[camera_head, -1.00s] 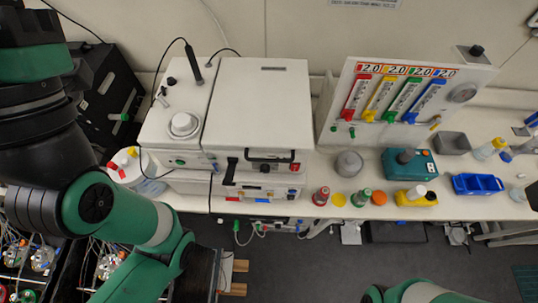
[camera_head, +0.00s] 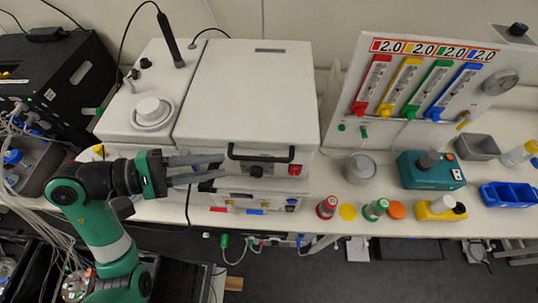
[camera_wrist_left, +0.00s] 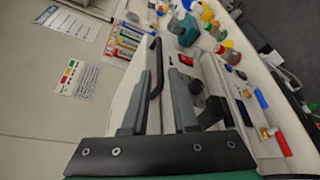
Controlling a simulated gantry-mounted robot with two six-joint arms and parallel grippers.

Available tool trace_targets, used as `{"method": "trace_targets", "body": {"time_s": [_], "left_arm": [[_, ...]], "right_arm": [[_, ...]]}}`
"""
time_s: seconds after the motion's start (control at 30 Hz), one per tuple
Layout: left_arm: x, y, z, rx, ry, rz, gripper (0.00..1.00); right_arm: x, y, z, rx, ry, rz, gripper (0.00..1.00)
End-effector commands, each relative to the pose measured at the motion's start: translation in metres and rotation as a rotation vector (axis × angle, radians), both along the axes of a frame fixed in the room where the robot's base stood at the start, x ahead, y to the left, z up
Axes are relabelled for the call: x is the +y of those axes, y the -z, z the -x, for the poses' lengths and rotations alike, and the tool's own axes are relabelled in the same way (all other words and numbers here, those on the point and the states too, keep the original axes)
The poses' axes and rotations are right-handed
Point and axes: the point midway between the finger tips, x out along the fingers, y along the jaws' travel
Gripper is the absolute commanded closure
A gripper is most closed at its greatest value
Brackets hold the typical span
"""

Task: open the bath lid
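The bath is a white box with a broad flat lid (camera_head: 250,85), which lies shut. A black bar handle (camera_head: 262,154) runs along the lid's front edge. It also shows in the left wrist view (camera_wrist_left: 156,68), close to the fingertips. My left gripper (camera_head: 223,166) points right, just left of the handle's left end, its two grey fingers apart with nothing between them. In the left wrist view the gripper (camera_wrist_left: 160,75) is open too, apparently not touching the handle. My right gripper is not in view.
A dark knob (camera_head: 257,171) and a red switch (camera_head: 295,170) sit below the handle. A flow-meter panel (camera_head: 420,85) stands right of the bath. A grey round pot (camera_head: 359,168) and a red-capped bottle (camera_head: 327,207) stand on the bench near the bath.

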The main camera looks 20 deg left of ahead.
Motion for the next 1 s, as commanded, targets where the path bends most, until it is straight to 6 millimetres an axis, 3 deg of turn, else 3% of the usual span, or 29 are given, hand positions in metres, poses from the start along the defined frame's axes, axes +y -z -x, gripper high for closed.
{"method": "trace_targets", "body": {"time_s": [0.17, 0.4, 0.6, 0.97, 1.0], "left_arm": [[-0.017, 0.002, -0.012, 0.000, 0.007, 0.004, 0.73], [-0.058, 0.013, -0.046, 0.001, 0.009, 0.005, 0.73], [-0.081, 0.021, -0.067, -0.001, 0.006, 0.004, 0.73], [-0.087, 0.023, -0.072, -0.003, 0.002, 0.004, 0.73], [-0.087, 0.023, -0.072, -0.003, 0.002, 0.004, 0.80]], "right_arm": [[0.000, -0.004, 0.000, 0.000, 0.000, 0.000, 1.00], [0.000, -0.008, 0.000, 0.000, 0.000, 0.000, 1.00], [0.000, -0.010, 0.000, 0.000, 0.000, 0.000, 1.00], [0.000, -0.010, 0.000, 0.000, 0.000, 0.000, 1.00], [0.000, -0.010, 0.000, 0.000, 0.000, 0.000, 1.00]]}}
